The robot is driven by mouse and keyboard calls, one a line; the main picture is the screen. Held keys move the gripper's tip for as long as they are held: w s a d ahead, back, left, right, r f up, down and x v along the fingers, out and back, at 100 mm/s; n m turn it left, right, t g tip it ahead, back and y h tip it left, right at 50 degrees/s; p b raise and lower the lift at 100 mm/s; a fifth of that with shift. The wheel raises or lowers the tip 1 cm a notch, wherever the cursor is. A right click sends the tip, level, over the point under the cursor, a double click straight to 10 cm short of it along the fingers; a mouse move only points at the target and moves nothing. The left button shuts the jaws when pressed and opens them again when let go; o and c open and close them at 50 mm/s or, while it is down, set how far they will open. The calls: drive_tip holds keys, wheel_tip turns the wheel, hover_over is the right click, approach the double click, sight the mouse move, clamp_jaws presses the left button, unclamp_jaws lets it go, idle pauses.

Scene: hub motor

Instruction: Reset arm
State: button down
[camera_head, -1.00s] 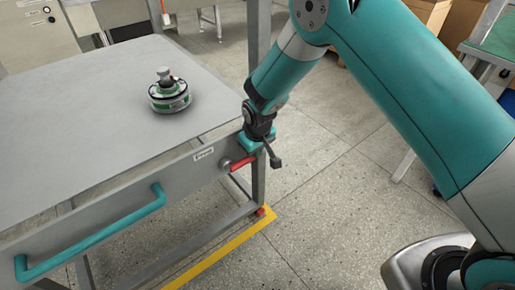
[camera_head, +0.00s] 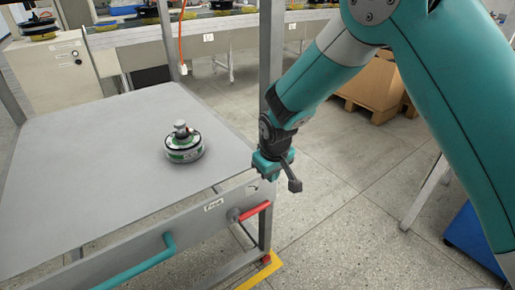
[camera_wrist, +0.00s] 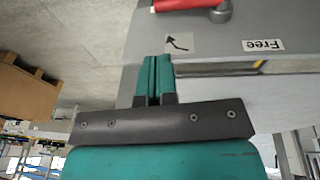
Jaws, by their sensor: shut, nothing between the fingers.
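My gripper (camera_head: 266,174) hangs at the near right corner of the grey table (camera_head: 95,150), close to its edge. In the wrist view its two teal fingers (camera_wrist: 154,78) are together with nothing between them. A hub motor (camera_head: 184,147), round with a green and white band and a grey shaft on top, stands upright on the table to the left of my gripper, apart from it. The motor does not show in the wrist view.
A red lever (camera_head: 255,211) sits on the table's front below my gripper, beside a "Free" label (camera_wrist: 263,45). A teal handle (camera_head: 145,265) juts from the front. A conveyor (camera_head: 225,32) and cardboard boxes (camera_head: 375,85) stand behind.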

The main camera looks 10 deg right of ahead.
drive_tip(key=s+d+r+g+y, duration=0.1)
drive_tip(key=s+d+r+y, duration=0.1)
drive_tip(key=s+r, duration=1.2)
drive_tip(key=s+d+r+n+g+y+p, duration=0.1)
drive_tip(key=s+r, duration=0.3)
drive_tip(key=s, duration=0.4)
drive_tip(key=s+d+r+n+y, duration=0.1)
drive_tip(key=s+r, duration=0.3)
drive_tip(key=s, duration=0.3)
wheel_tip(320, 180, up, 16)
drive_tip(key=p, duration=1.6)
drive_tip(key=shift+w+a+m, duration=0.15)
drive_tip(key=shift+w+m, duration=0.05)
drive_tip(key=shift+m, duration=0.1)
drive_tip(key=shift+f, duration=0.1)
drive_tip(key=shift+a, duration=0.1)
